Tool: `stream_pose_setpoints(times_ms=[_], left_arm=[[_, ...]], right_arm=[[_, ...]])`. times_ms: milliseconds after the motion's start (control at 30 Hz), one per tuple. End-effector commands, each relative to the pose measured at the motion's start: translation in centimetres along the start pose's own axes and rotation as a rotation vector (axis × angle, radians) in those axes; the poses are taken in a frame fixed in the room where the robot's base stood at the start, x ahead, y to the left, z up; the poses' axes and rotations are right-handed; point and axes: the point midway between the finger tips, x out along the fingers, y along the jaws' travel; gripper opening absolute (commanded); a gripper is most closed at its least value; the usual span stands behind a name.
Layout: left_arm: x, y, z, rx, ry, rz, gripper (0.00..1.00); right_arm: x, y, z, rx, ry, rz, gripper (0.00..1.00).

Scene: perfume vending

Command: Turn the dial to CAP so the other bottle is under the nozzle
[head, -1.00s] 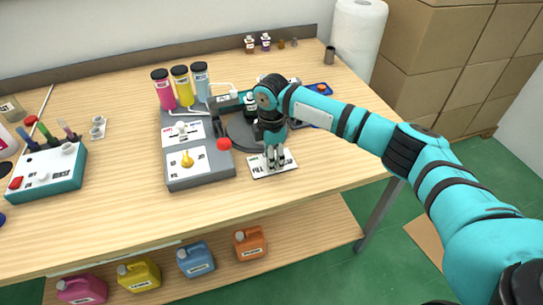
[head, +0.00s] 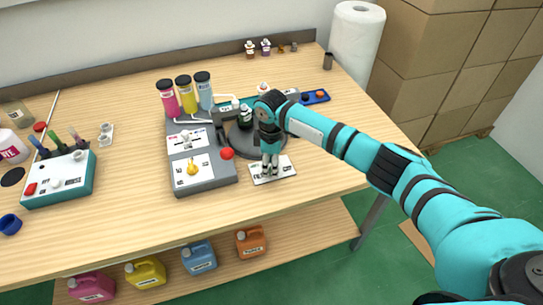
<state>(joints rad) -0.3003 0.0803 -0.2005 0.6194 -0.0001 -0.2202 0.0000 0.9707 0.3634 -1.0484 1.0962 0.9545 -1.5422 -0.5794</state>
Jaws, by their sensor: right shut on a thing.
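My right gripper (head: 270,172) points down over a white card (head: 287,172) at the front right of the grey filling machine (head: 208,180). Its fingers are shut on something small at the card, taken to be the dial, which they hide. The card's lettering is too small and covered to read fully. Behind the gripper is a dark round turntable (head: 238,146), partly covered by my arm. A dark bottle (head: 245,117) with a pale label stands at the turntable, near the nozzle arm. The other bottle cannot be told clearly. My left gripper is out of view.
Pink (head: 168,98), yellow (head: 186,93) and blue (head: 204,90) cylinders stand at the machine's back. A red button (head: 227,154) and a yellow knob (head: 193,167) are left of the gripper. A teal test box (head: 58,183) stands left. The table front is mostly clear.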

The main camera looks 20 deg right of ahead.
Motion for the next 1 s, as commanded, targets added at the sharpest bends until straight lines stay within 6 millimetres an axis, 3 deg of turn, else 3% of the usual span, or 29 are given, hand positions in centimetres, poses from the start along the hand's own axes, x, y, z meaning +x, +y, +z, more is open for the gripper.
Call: stream_pose_setpoints(times_ms=[33,400,1000], left_arm=[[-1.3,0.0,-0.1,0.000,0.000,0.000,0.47],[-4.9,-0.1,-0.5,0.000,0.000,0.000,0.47],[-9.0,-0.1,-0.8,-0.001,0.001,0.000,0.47]], right_arm=[[-0.6,-0.1,-0.1,0.046,0.001,-0.004,0.10],[-0.4,0.1,0.0,0.399,0.000,-0.003,0.10],[-0.3,0.4,0.1,0.934,0.002,0.000,0.10]])
